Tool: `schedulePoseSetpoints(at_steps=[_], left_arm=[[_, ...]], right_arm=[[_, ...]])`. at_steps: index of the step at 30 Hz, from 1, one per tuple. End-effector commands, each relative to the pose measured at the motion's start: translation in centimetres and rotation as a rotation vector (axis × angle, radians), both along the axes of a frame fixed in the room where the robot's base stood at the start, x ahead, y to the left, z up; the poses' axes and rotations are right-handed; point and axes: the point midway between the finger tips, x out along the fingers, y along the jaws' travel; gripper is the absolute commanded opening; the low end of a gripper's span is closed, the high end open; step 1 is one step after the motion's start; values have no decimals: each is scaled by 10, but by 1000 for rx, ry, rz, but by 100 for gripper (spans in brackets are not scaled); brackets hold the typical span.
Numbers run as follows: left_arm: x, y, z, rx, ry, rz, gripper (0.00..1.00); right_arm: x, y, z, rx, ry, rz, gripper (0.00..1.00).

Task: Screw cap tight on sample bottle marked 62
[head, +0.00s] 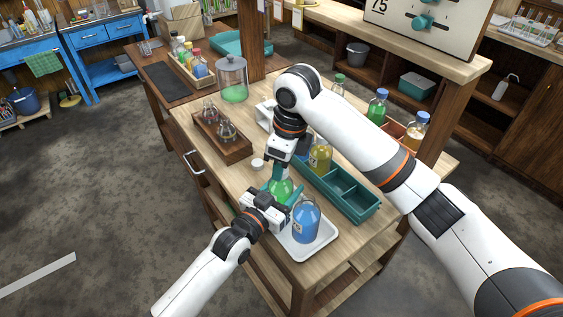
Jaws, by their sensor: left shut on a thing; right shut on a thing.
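A bottle of green liquid (281,186) stands upright at the tray's far left end; no 62 can be read on it. My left gripper (279,198) is shut around its lower body from the front left. My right gripper (277,173) points down from above and is shut at the bottle's top, on its cap. The fingers hide the cap and neck, so its seating cannot be seen. A bottle of blue liquid (305,222) with a white label stands on the white tray (322,236), just right of my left gripper.
A small white round piece (257,163) lies on the table left of my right gripper. A teal divided bin (352,199) with a yellow bottle (320,158) is close on the right. A wooden rack (219,139) with flasks and a glass jar (232,80) stand behind.

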Motion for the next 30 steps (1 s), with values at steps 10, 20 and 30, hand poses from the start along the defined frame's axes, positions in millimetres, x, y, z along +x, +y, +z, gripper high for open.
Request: schedulePoseSetpoints(at_steps=[10,20,30], left_arm=[[0,0,0,1,1,0,0],[0,0,0,1,1,0,0],[0,0,0,1,1,0,0]], right_arm=[[0,0,1,1,-1,-11,38],[0,0,1,1,-1,-10,52],[0,1,38,3,-2,-9,52]])
